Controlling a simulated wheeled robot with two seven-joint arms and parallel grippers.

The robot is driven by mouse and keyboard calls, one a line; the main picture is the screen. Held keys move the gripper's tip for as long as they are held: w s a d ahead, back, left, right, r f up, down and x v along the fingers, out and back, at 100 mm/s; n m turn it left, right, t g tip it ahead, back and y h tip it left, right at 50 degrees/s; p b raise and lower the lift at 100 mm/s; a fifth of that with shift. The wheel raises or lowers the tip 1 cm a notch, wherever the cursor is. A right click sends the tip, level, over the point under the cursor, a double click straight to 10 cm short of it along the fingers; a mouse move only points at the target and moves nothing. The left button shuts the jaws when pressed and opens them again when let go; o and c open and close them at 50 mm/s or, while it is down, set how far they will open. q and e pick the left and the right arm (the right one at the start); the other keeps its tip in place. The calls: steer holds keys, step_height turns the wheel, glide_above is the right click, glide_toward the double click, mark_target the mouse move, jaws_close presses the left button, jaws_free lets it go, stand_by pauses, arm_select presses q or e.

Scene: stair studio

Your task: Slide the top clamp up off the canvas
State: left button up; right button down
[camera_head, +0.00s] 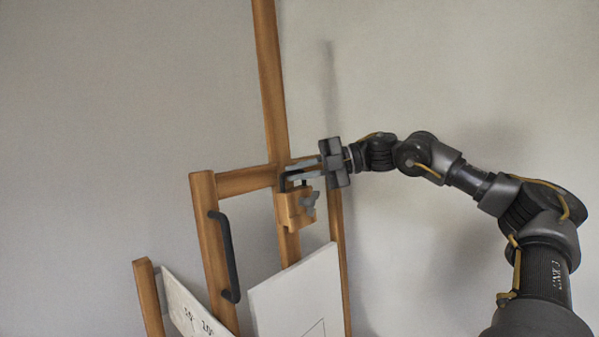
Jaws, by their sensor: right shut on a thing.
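The top clamp (292,211) is a wooden block with a dark handle on top and a grey knob (310,201) on its right side. It sits on the easel's central mast (271,80), just below the wooden crossbar. The white canvas (301,289) stands below it, and a gap shows between the block and the canvas's top edge. My right gripper (291,174) comes in from the right, its fingers shut on the clamp's dark handle. My left gripper is not in view.
The easel's crossbar (245,181) joins a left post (211,250) with a black handle (229,257). A printed white board (187,308) leans at the lower left. The mast above the clamp is bare. Plain wall lies behind.

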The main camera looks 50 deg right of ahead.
steer(key=c, duration=1.5)
jaws_free()
steer(key=shift+s, duration=0.1)
steer(key=shift+s+d, duration=0.1)
steer(key=shift+d, duration=0.1)
steer(key=shift+b+v, duration=2.4)
steer(key=shift+v, duration=2.75)
